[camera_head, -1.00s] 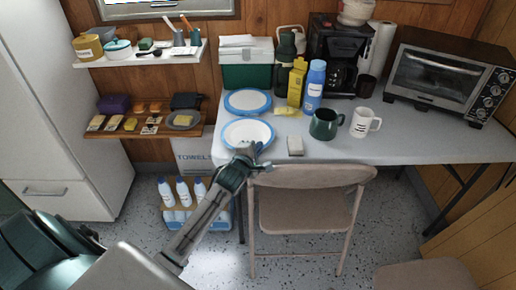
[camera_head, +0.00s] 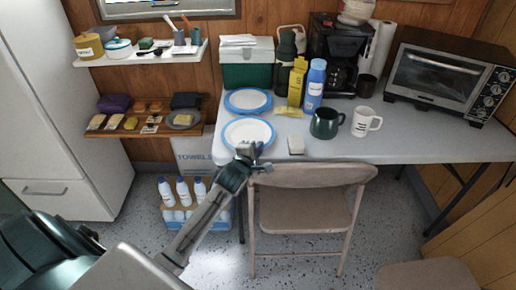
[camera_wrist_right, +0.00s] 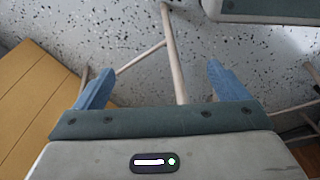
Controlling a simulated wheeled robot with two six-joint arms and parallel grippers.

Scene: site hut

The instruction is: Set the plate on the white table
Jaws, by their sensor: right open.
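The white table (camera_head: 412,146) runs along the back wall. A white plate with a blue rim (camera_head: 240,132) appears to lie flat at its front left edge. A second blue-rimmed plate (camera_head: 247,101) lies just behind it. My left gripper (camera_head: 251,151) is at the front rim of the nearer plate; whether its fingers are open or shut on the rim is too small to tell. In the right wrist view, my right gripper (camera_wrist_right: 160,78) is open and empty, with its blue fingers wide apart above the speckled floor.
A dark green mug (camera_head: 325,124), a white mug (camera_head: 365,122), a sponge (camera_head: 296,145) and bottles (camera_head: 314,85) stand to the plates' right. A green-and-white box (camera_head: 246,65) stands behind. A folding chair (camera_head: 308,177) stands at the table's front. The table's front right is clear.

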